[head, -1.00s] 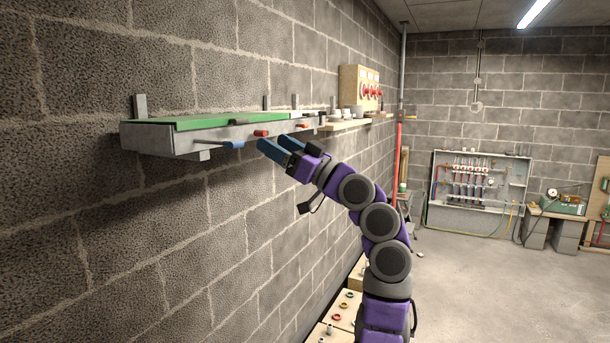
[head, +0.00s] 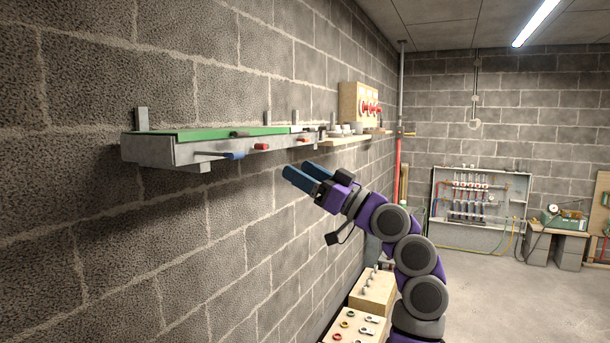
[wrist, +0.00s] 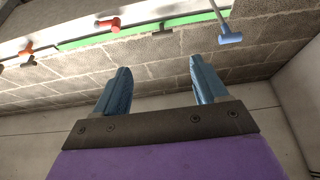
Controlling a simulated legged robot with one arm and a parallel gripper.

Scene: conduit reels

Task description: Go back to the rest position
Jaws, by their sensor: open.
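My gripper (head: 308,178) has two blue fingers and a purple arm behind it. It is empty, with its fingers apart, in the air below and in front of the wall shelf (head: 180,152). The fingers also show apart in the wrist view (wrist: 158,90), with the block wall beyond them. No thing touches the fingers in either view.
The grey shelf carries a green strip (head: 215,133), with a blue-handled tool (head: 235,155) and a red knob (head: 261,147) at its front. Wooden boxes with small fittings (head: 358,325) stand low beside my arm. Open floor (head: 490,295) lies to the right.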

